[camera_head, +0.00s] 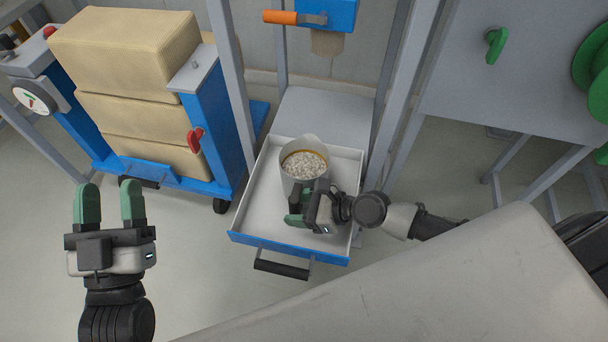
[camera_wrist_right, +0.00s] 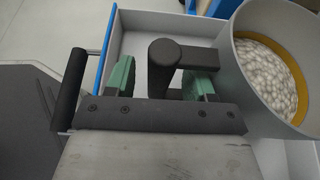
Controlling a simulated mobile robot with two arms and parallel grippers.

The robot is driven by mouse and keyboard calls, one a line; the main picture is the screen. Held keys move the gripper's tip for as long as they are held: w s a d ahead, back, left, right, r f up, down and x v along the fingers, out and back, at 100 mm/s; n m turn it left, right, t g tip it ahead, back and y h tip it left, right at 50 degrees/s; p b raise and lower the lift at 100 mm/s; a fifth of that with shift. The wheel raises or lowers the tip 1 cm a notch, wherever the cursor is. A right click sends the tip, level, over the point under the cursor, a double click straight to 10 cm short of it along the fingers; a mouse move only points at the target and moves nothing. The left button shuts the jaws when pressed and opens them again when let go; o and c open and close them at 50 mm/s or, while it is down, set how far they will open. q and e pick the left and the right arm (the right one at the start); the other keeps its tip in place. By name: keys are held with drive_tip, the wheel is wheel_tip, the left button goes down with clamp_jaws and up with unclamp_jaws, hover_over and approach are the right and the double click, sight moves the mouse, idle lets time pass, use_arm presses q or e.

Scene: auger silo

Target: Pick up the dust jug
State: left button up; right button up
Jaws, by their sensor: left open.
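The dust jug (camera_head: 291,172) is a grey container with pale pellets inside and a yellow band inside its rim. It stands upright in the open drawer (camera_head: 256,212). The right wrist view shows the jug (camera_wrist_right: 233,85) at right, with its dark handle (camera_wrist_right: 163,68) pointing toward my right gripper. My right gripper (camera_head: 303,207) is at the handle, one green finger on each side. A gap shows between the left finger and the handle, so the jaws look open around it. My left gripper (camera_head: 110,205) is open and empty, above the floor at left.
Grey frame posts (camera_head: 232,85) flank the drawer. A blue cart (camera_head: 213,125) with stacked tan sacks (camera_head: 138,105) stands left. A grey slab (camera_head: 430,280) covers the lower right.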

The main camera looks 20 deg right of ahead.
clamp_jaws()
drive_tip(key=shift+r, duration=0.2)
idle(0.3)
